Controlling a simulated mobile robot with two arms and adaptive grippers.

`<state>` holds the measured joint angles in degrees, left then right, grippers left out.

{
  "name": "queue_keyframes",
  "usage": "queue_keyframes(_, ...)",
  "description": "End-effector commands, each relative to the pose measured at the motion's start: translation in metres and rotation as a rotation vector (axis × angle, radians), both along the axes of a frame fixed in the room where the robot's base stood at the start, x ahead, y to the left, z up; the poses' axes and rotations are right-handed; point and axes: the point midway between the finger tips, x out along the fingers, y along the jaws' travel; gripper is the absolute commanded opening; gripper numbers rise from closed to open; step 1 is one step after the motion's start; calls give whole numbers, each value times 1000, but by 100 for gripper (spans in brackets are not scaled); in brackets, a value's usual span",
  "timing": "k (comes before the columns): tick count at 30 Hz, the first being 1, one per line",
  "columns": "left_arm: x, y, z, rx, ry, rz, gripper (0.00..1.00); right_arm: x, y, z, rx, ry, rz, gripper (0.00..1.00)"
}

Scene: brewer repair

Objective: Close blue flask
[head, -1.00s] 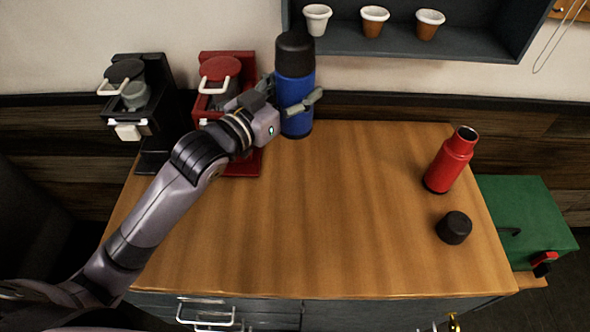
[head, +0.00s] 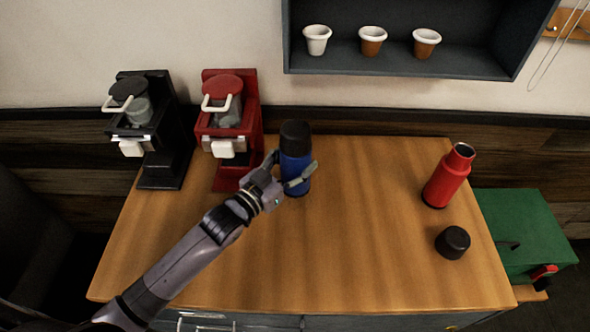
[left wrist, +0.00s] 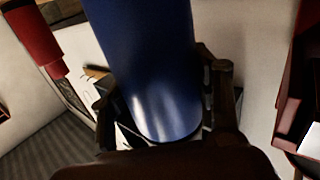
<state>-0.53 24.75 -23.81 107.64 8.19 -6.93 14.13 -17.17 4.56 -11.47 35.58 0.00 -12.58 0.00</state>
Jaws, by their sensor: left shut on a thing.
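The blue flask (head: 294,172) stands upright near the back middle of the wooden table, with a black cap (head: 295,134) on its top. My left gripper (head: 290,176) is shut on the flask's blue body, with one finger on each side. In the left wrist view the blue flask (left wrist: 155,75) fills the space between the fingers. I cannot tell whether its base rests fully on the tabletop. My right gripper is not in view.
A red flask (head: 447,178) stands open at the right, with a loose black cap (head: 452,242) in front. A red brewer (head: 226,125) and a black brewer (head: 150,130) stand left of the blue flask. The table's front middle (head: 350,260) is clear.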

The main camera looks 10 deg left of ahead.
Motion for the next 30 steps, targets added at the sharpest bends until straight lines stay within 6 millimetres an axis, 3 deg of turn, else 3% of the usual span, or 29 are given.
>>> queue_keyframes(10,0,0,-34,-1,-2,0,0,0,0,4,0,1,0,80)
queue_keyframes(23,0,0,-41,-2,-4,0,0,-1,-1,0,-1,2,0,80)
queue_keyframes(24,0,0,-41,0,0,0,60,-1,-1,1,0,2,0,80)
queue_keyframes(30,0,0,-41,0,0,0,73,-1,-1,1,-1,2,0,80)
